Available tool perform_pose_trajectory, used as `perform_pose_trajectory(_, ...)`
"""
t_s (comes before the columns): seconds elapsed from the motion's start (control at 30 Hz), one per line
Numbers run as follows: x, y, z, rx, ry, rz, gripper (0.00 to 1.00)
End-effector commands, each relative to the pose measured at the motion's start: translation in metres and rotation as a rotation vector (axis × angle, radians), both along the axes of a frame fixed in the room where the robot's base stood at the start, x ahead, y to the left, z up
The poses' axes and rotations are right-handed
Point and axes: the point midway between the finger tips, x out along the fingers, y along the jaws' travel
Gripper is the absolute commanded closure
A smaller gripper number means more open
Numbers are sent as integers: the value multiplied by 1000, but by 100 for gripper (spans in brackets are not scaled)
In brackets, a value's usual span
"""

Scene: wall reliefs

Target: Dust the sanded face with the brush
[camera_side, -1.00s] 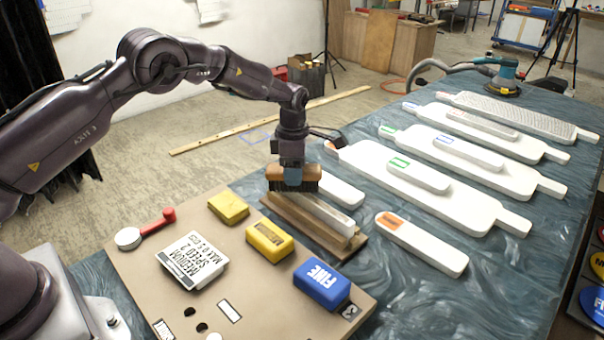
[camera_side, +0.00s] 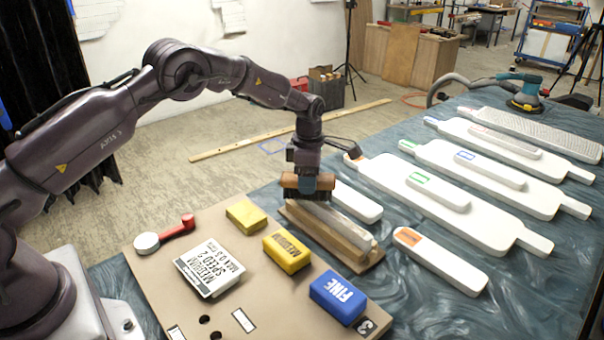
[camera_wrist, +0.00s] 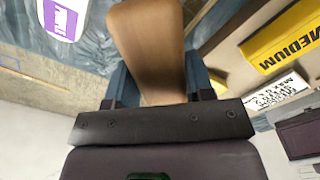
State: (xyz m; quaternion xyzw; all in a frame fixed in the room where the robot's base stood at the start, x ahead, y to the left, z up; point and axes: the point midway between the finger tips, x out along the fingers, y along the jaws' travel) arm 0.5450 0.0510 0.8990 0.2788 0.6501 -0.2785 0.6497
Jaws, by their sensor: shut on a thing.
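My gripper (camera_side: 309,182) is shut on the brush (camera_side: 290,181), which has a wooden body and dark bristles. In the wrist view the brush's wooden body (camera_wrist: 150,45) fills the space between the fingers and hides what lies below it. In the side view the bristles are at the far end of a white strip (camera_side: 345,226) held in a wooden cradle (camera_side: 322,240). I cannot tell whether they touch its face. The near part of the strip is bare.
Yellow blocks, one marked MEDIUM (camera_side: 286,252), and a blue FINE block (camera_side: 338,297) sit on a tan board (camera_side: 215,300) in front. Several white paddle-shaped pieces (camera_side: 440,206) lie on the right of the blue-grey table. A sander (camera_side: 525,97) stands at the back.

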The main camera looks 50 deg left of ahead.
Motion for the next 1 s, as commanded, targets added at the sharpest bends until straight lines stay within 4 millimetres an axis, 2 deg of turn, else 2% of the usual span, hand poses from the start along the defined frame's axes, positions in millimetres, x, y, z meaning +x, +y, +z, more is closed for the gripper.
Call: perform_pose_trajectory(1.0, 0, -94, -1, -1, 1, -3, 74)
